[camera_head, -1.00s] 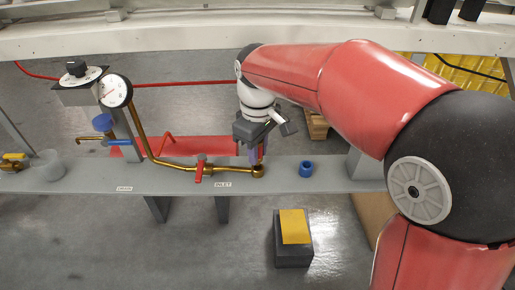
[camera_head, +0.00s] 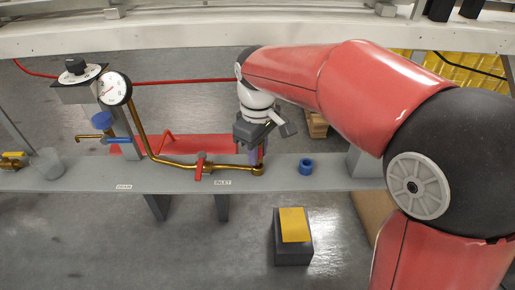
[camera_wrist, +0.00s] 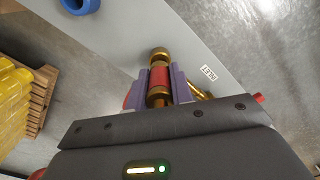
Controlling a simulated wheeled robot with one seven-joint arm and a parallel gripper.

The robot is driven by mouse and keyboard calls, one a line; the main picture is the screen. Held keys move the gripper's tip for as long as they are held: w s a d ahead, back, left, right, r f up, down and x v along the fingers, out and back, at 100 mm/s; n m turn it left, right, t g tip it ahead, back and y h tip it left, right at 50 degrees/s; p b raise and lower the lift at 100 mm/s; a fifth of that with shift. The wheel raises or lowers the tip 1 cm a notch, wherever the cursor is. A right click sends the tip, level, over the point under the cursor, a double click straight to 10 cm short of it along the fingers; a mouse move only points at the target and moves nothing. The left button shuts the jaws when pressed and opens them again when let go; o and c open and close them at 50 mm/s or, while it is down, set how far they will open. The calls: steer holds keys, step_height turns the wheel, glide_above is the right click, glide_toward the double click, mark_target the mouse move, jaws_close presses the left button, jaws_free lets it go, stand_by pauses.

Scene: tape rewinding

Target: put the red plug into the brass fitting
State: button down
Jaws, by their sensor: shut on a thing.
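My gripper (camera_wrist: 160,88) is shut on the red plug (camera_wrist: 159,77), which sits between its two purple fingers in the wrist view. The plug has a red band with brass-coloured parts at its ends. The brass fitting (camera_wrist: 159,54) shows just beyond the fingertips, in line with the plug. In the head view the fitting (camera_head: 257,170) is the right end of the brass pipe on the grey beam, and my gripper (camera_head: 254,157) is upright right above it. I cannot tell whether plug and fitting touch.
A blue ring (camera_head: 306,167) lies on the grey beam (camera_head: 335,174) right of the fitting. A red-handled valve (camera_head: 200,168) sits on the pipe to the left, with a pressure gauge (camera_head: 115,89) farther left. A dark box with a yellow top (camera_head: 294,225) stands on the floor in front.

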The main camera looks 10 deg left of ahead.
steer(key=shift+f+b, duration=0.45)
steer(key=shift+f, duration=0.4)
steer(key=c, duration=1.1)
jaws_free()
steer(key=shift+c, duration=0.2)
steer(key=shift+r, duration=0.15)
step_height(320, 180, up, 8)
steer(key=shift+f+p, duration=0.2)
steer(key=shift+p, duration=0.5)
